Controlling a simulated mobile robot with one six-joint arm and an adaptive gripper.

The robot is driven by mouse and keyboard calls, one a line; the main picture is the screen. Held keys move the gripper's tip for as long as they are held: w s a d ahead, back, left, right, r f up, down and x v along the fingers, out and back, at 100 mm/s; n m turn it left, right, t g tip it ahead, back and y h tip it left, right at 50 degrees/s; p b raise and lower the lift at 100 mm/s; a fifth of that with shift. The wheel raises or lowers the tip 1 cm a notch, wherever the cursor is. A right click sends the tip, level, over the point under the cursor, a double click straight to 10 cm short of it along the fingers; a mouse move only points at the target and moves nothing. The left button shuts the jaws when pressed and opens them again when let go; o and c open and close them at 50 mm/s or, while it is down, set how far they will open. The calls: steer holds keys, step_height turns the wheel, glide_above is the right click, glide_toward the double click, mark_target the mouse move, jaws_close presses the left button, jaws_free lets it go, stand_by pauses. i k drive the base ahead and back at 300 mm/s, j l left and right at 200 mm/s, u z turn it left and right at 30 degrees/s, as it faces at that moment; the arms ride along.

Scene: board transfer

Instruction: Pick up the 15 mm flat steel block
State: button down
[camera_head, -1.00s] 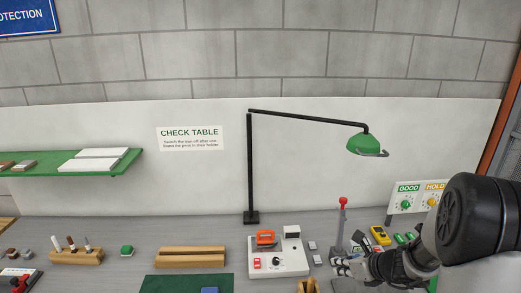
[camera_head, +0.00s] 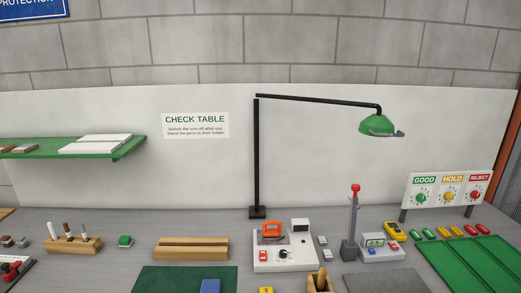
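Two small flat grey blocks lie on the grey bench just right of the white control box, one behind (camera_head: 322,240) and one in front (camera_head: 326,254). They look like metal, but they are too small to read any size. Two more small blocks, one brownish (camera_head: 6,241) and one grey (camera_head: 22,242), lie at the far left. I cannot tell which of these, if any, is the 15 mm flat steel block. My gripper is out of view.
The white box (camera_head: 266,265) carries an orange part. A red-topped stand (camera_head: 350,249) and a small display unit (camera_head: 381,253) stand right of the blocks. A lamp (camera_head: 257,160) rises behind. Green mats (camera_head: 187,283) and a wooden pen holder (camera_head: 73,246) share the bench.

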mark_target(321, 240)
steer(key=i+l, duration=0.35)
steer(key=i, duration=0.15)
steer(key=i+l, duration=0.35)
steer(key=i, duration=0.15)
steer(key=u, duration=0.05)
